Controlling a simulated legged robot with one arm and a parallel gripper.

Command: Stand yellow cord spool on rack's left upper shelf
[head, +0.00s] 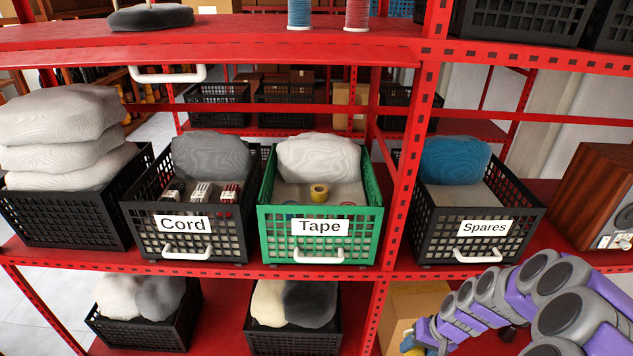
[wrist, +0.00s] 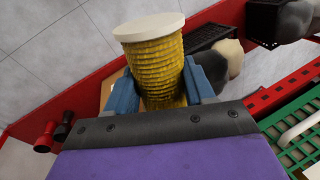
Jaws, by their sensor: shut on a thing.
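The yellow cord spool (wrist: 155,65) has a pale round end and fills the middle of the wrist view. My gripper (wrist: 162,92) is shut on it, with a blue finger on each side. In the head view my gripper (head: 412,345) is low at the bottom edge, below the middle shelf, and mostly cut off. The rack's left upper shelf (head: 220,38) is red and runs across the top left. A blue spool (head: 299,13) and a red spool (head: 357,14) stand on it, their tops out of view.
The middle shelf holds the Cord crate (head: 185,245), green Tape crate (head: 318,248) and Spares crate (head: 480,240). A red upright (head: 405,160) divides the rack. A dark grey bundle (head: 150,17) lies on the upper shelf, with bare shelf between it and the blue spool.

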